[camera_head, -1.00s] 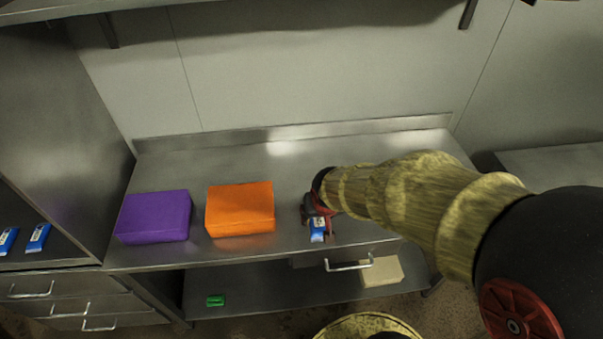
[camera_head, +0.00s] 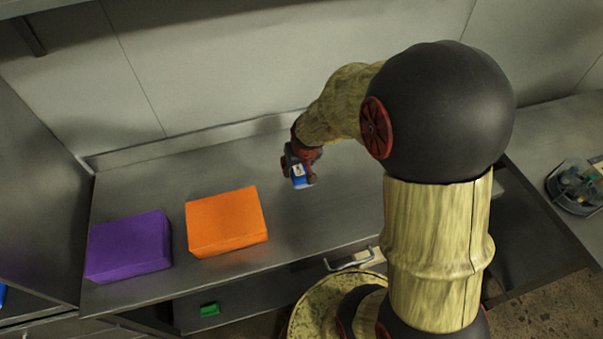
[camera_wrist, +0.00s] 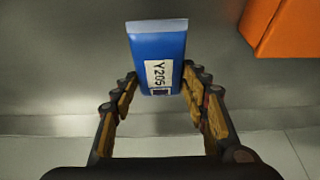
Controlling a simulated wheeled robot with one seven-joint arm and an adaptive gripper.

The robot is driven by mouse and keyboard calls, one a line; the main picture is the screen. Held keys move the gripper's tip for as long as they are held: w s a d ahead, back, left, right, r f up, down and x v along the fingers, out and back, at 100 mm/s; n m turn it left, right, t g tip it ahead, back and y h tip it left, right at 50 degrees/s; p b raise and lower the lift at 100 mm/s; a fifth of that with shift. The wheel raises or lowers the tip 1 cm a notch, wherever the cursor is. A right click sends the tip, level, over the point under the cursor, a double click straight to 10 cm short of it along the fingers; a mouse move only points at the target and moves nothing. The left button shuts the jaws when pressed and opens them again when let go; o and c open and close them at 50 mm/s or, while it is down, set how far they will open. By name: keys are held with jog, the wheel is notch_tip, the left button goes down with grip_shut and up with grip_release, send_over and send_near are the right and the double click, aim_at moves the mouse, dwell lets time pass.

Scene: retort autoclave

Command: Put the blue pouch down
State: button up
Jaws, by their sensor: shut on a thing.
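The blue pouch (camera_head: 300,177) has a white end and a white label, which reads "Y205" in the wrist view (camera_wrist: 160,50). My gripper (camera_head: 299,170) is shut on the pouch, with one finger on each side of it (camera_wrist: 158,88). In the head view it is over the steel counter (camera_head: 340,200), to the right of the orange box. The wrist view shows the counter surface behind the pouch. I cannot tell whether the pouch touches the counter.
An orange box (camera_head: 227,221) and a purple box (camera_head: 128,246) stand on the counter's left half. The counter between the orange box and my gripper is clear. A small green item (camera_head: 209,309) lies on the shelf below. A clear container (camera_head: 577,187) stands at the far right.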

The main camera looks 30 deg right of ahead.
aim_at(302, 167)
jog(key=d+f, duration=0.1)
jog(key=w+d+f+b, duration=0.1)
jog(key=f, duration=0.1)
jog(key=w+d+f, duration=0.1)
jog(key=f, duration=0.1)
jog(key=shift+w+d+f, duration=0.15)
jog(key=shift+w+f, duration=0.05)
jog(key=shift+f, duration=0.05)
jog(key=shift+w+d+f+b, duration=0.1)
jog(key=shift+f+b, duration=0.6)
jog(key=shift+f, duration=0.85)
jog(key=shift+f, duration=0.15)
jog(key=o, duration=0.7)
jog(key=shift+f, duration=0.1)
jog(key=o, duration=0.4)
jog(key=shift+o, duration=0.4)
jog(key=shift+r, duration=0.2)
